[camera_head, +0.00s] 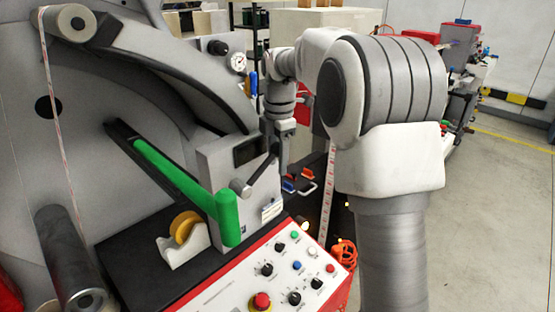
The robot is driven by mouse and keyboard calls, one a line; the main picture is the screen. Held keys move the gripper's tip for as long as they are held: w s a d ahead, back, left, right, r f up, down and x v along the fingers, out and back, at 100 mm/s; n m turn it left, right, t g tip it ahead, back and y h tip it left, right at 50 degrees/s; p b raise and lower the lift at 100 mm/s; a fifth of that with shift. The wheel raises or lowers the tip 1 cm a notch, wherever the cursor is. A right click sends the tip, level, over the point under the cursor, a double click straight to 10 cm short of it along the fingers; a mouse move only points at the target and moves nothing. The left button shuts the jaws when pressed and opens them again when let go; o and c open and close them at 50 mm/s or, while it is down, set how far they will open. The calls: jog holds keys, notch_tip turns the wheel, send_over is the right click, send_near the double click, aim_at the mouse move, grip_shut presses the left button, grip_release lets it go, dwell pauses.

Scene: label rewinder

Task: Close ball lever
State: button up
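I cannot tell for certain which part is the ball lever. A small blue and yellow lever (251,84) sits below the pressure gauge (237,62), left of my forearm. A dark grey lever (262,177) slants across the front of the grey box (227,163). My arm comes in from the right, and its wrist points down just right of this box. My gripper (283,163) is small and partly hidden behind the box's right edge, so its fingers and any contact are unclear. Small red-orange and blue parts (289,184) show just below it.
A long green handle (185,180) juts out in front of the box. A white tape dispenser (184,248) and a control panel (285,272) with knobs and a red button lie below. Orange coiled hose (345,254) hangs at the panel's right. Open floor (500,220) is at right.

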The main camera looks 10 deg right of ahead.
grip_shut()
dwell(1.0)
